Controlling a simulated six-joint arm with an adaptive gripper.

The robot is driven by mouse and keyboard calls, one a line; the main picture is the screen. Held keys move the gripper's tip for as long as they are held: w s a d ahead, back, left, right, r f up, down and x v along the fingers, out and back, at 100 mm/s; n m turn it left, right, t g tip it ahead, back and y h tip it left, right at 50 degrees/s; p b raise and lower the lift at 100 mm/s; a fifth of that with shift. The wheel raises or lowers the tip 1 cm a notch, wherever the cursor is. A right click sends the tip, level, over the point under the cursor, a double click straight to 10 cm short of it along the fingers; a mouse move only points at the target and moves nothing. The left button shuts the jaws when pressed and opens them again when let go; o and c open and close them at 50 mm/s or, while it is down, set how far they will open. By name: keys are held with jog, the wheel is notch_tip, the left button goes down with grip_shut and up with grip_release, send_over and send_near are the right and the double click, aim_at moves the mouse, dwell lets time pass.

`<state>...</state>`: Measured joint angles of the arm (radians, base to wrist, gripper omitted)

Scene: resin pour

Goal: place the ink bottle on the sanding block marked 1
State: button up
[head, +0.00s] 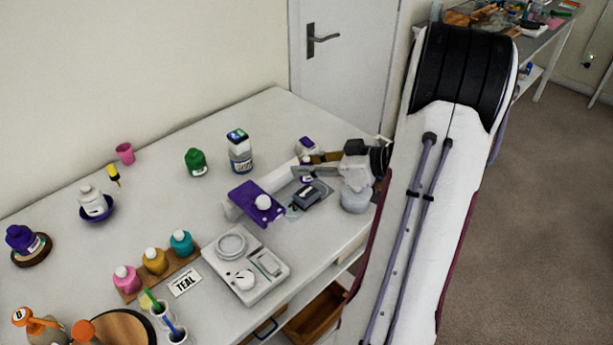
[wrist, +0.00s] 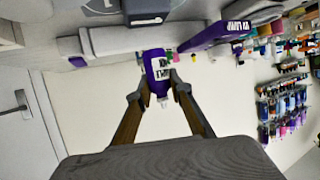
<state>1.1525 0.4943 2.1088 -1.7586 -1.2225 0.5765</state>
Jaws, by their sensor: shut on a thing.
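The ink bottle (wrist: 158,68) is purple with a white label and a pale tip, and sits between both fingers of my gripper (wrist: 157,82) in the wrist view. In the head view my gripper (head: 309,159) is over the back right of the table, with the purple bottle (head: 306,144) at its fingertips. Dark blocks, likely the sanding blocks, lie in a grey tray below and in front of it; one dark block (head: 308,196) shows clearly, with a pale label. It also shows near the top of the wrist view (wrist: 145,19). I cannot read a number 1.
A white bottle (head: 241,160) and a green bottle (head: 195,162) stand behind. A scale (head: 253,288) and a rack of paint bottles (head: 186,261) are in front. Bare table (head: 150,205) lies at left centre.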

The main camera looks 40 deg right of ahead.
aim_at(312, 178)
jog(key=shift+f, duration=1.85)
jog(key=shift+f, duration=0.1)
jog(key=o, duration=1)
jog(key=v, duration=1.2)
jog(key=shift+w+d, duration=0.1)
